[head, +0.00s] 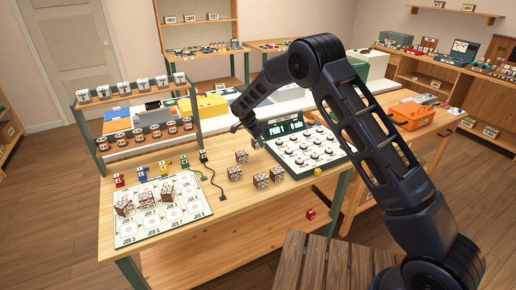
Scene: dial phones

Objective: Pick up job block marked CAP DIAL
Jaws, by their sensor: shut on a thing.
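My gripper (248,133) is over the workbench, beside the left edge of the dial panel. It is small and dark in this view. It is shut on what looks like a brown-and-white job block (255,144), mostly hidden; its mark cannot be read. Several similar blocks stand on the bench just below and in front: one block (242,156) closest, another block (234,173) nearer the front, and a pair, a left block (261,181) and a right block (276,174). I cannot read CAP DIAL on any of them.
A white job mat (190,214) with several blocks lies at the bench's left. Small coloured pieces with cables (185,161) stand behind it. The dial panel (305,150) shows a lit display. A rack (135,112) of labelled items stands at the back left. The front bench edge is clear.

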